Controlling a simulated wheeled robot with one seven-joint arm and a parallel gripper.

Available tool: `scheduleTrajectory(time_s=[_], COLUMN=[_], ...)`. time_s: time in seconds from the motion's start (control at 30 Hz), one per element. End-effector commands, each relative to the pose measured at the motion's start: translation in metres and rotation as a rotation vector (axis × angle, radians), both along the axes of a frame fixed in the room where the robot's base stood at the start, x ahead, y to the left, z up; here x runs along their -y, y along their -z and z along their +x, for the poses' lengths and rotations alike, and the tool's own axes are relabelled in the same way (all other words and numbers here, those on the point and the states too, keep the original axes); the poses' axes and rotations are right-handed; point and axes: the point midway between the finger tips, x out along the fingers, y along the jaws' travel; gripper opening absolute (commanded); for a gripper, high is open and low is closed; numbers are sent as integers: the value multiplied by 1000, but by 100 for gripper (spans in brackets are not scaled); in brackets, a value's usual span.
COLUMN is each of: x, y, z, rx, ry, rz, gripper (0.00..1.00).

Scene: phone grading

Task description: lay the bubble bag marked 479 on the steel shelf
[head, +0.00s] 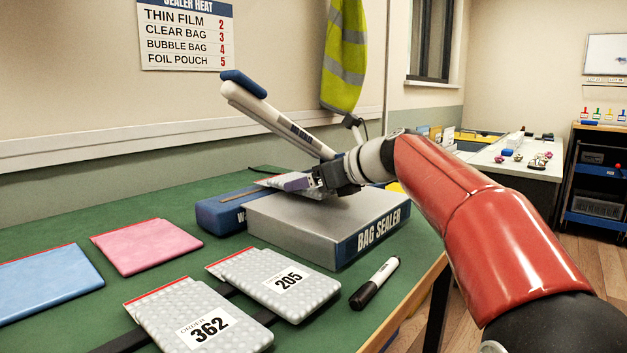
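My gripper (321,179) is low over the grey flat top of the bag sealer (290,218), at its back edge. No 479 label is readable. Two grey bubble bags, marked 362 (182,302) and 205 (253,266), lie on the green table. The grey sealer top is the only steel-like surface near my gripper.
The sealer's white lever arm (275,118) is raised behind my gripper. A black-and-white marker (375,284) lies near the table's right edge. Pink (146,246) and blue (45,281) pouches lie at left. Bare green table (130,208) shows behind the pink pouch.

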Motion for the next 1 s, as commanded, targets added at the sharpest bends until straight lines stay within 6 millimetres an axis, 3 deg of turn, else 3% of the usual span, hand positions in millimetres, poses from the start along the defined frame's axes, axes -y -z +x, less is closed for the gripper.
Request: scheduleTrajectory(time_s=[1.0], x=[0], y=[10], z=[0], rx=[1], ry=[0], rz=[1], gripper=[55])
